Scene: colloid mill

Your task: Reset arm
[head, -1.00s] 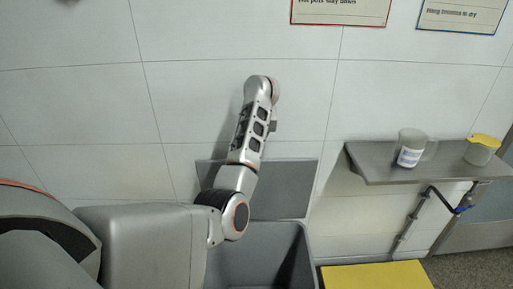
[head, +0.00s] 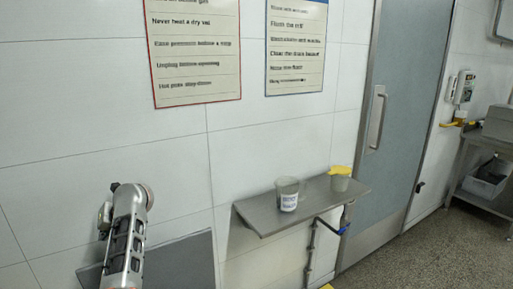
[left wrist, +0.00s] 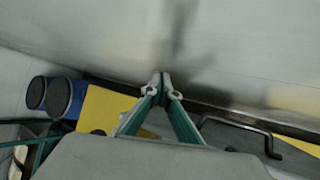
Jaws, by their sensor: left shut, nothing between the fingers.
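In the left wrist view the green fingers of my left gripper (left wrist: 162,82) meet at their tips, with nothing between them. The tips point toward a smooth grey surface (left wrist: 110,30); I cannot tell whether they touch it. In the head view my left arm stands at the lower left, in front of the tiled wall. Its fingers cannot be made out there. My right gripper is in neither view.
A wall shelf (head: 265,222) holds a labelled mug (head: 288,195) and a yellow-lidded container (head: 340,180). A grey door (head: 395,110) stands right of it. The left wrist view shows blue cylinders (left wrist: 62,97), a yellow surface (left wrist: 98,108) and a dark bent handle (left wrist: 245,125).

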